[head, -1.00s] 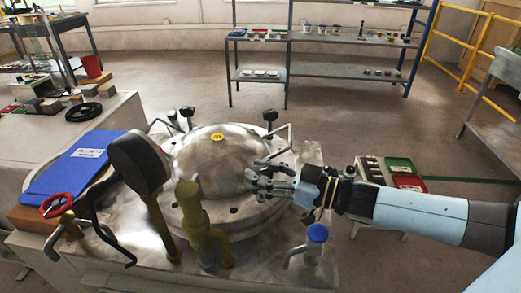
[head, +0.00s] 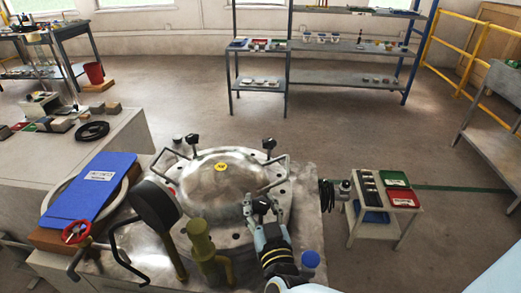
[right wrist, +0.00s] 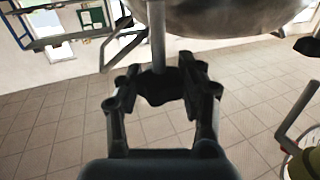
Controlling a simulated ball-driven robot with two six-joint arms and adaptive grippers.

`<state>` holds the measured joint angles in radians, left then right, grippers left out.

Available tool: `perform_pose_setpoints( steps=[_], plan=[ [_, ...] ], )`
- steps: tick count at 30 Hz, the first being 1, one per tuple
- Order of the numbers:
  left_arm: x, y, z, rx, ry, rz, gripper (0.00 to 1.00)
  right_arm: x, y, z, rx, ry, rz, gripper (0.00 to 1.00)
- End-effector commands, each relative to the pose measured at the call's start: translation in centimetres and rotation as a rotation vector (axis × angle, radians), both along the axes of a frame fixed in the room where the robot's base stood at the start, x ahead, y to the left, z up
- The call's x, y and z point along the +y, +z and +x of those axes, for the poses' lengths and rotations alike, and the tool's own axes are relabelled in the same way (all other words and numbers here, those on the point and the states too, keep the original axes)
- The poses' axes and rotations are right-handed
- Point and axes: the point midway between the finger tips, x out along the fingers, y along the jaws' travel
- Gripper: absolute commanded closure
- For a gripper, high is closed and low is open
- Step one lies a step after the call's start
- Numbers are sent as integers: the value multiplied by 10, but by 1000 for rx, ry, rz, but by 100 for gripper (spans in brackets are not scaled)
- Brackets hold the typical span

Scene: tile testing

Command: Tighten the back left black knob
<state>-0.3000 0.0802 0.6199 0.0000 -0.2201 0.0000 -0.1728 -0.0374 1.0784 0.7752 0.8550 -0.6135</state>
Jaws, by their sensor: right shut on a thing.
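A steel domed lid (head: 225,180) with a yellow label sits on a round flange with black knobs around it. The back left black knob (head: 192,140) stands upright behind the dome, with nothing touching it. Another black knob (head: 268,144) stands at the back right. My right gripper (head: 262,205) is at the near right side of the dome, away from the back left knob. In the right wrist view its fingers (right wrist: 162,88) are shut on a dark lobed knob (right wrist: 158,88) on a metal rod; the fingers partly hide it. My left gripper is out of view.
A black round-headed part (head: 155,205) and an olive valve (head: 203,245) stand up at the front left. A blue binder (head: 92,187) lies at the left. A blue-capped fitting (head: 310,260) is near my right arm. A small cart (head: 385,222) stands at the right.

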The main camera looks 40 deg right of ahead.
Motion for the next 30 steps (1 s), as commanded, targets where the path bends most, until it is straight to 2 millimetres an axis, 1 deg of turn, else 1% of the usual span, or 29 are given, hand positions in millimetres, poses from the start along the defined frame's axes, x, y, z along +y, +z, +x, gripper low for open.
perform_pose_setpoints(
  steps=[6, 13, 21, 30],
  plan=[
    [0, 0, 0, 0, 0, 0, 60, 2, -3, -1, 4, -165, 3, 95],
    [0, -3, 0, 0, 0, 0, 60, 1, -3, -1, 4, -277, 1, 95],
    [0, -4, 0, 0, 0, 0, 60, 1, -2, -2, 4, -336, -1, 95],
    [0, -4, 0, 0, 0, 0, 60, 1, -1, -1, 2, -349, -1, 95]
  ],
)
